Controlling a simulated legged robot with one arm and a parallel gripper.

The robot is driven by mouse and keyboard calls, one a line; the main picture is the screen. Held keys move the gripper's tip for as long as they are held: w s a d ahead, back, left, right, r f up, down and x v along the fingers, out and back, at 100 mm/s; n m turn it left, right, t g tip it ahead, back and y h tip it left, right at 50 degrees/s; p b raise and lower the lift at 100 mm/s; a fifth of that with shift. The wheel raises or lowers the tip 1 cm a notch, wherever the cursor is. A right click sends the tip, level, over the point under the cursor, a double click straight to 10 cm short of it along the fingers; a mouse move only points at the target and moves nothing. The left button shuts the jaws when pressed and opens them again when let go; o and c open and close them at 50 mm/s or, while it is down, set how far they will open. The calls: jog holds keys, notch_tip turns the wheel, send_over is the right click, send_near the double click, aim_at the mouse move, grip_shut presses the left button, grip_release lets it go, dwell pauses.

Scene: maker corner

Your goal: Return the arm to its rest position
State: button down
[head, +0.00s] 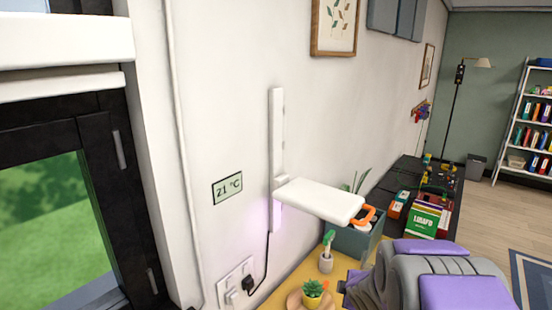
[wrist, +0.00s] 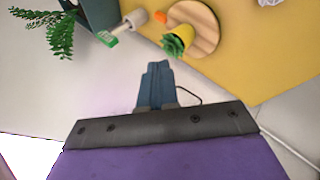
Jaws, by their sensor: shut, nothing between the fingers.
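My gripper (wrist: 157,85) shows in the wrist view as blue-grey fingers, closed together with nothing between them. They point toward the white wall side, beside the edge of the yellow tabletop (wrist: 262,62). In the head view my purple and grey arm fills the lower right, over the yellow table (head: 283,292).
A white lamp (head: 318,200) juts from the wall over the table. A black cord runs to the wall socket (head: 236,280). A dark cluttered bench (head: 400,178) stands behind; floor is open farther right.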

jog(key=s+d+r+m+g+h, duration=0.1)
jog(key=s+d+r+m+g, duration=0.1)
jog(key=s+m, duration=0.35)
jog(key=s+d+r+m+g+h, duration=0.1)
jog(key=s+d+r+m+g, duration=0.15)
jog(key=s, duration=0.55)
jog(key=s+a+r+m+g+y, duration=0.1)
jog(key=s+a, duration=0.4)
jog(key=s, duration=0.9)
jog(key=s+a+r+m+g+y, duration=0.1)
jog(key=s+a+r+m+g, duration=0.2)
jog(key=s, duration=1.1)
jog(key=a+m+g, duration=0.2)
jog(key=m, duration=0.1)
jog(key=shift+a, duration=0.15)
jog(key=shift+d, duration=0.25)
